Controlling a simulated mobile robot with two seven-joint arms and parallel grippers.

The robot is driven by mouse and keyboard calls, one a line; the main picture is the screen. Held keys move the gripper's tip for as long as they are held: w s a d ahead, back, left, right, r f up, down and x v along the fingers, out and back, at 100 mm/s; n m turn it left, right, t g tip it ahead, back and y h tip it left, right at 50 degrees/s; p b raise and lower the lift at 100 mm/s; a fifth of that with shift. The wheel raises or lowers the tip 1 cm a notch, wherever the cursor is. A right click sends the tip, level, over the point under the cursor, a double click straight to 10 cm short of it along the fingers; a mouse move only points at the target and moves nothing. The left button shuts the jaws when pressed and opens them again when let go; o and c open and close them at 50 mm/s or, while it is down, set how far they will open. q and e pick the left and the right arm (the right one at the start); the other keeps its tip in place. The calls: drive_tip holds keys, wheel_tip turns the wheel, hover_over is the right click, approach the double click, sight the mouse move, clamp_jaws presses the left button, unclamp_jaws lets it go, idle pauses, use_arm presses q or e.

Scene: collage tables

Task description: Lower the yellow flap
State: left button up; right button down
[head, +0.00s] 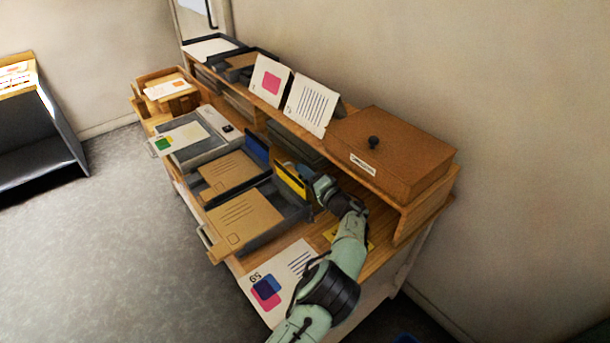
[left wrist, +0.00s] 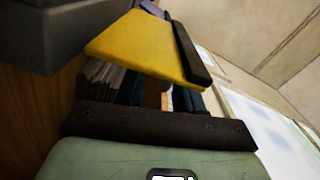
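The yellow flap (head: 291,180) stands raised, nearly upright, at the wall-side end of the near dark tray (head: 292,212). The tray holds a brown envelope (head: 243,218). My left gripper (head: 306,173) is low on the wall side of the flap, close to it; I cannot tell if they touch. In the left wrist view the yellow flap (left wrist: 140,45) with its black edge strip (left wrist: 192,52) spans the view just ahead. It hides my fingertips, so I cannot tell how far the fingers are apart. My right gripper is not in view.
A blue flap (head: 257,152) stands raised at the neighbouring tray, which also holds an envelope (head: 230,172). A shelf with a brown box (head: 388,150) and propped cards (head: 311,103) runs along the wall behind my gripper. A printed sheet (head: 268,288) lies at the near end.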

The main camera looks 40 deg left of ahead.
use_arm(q)
drive_tip(key=shift+d, duration=0.1)
drive_tip(key=v, duration=1.3)
drive_tip(key=shift+d+r, duration=0.1)
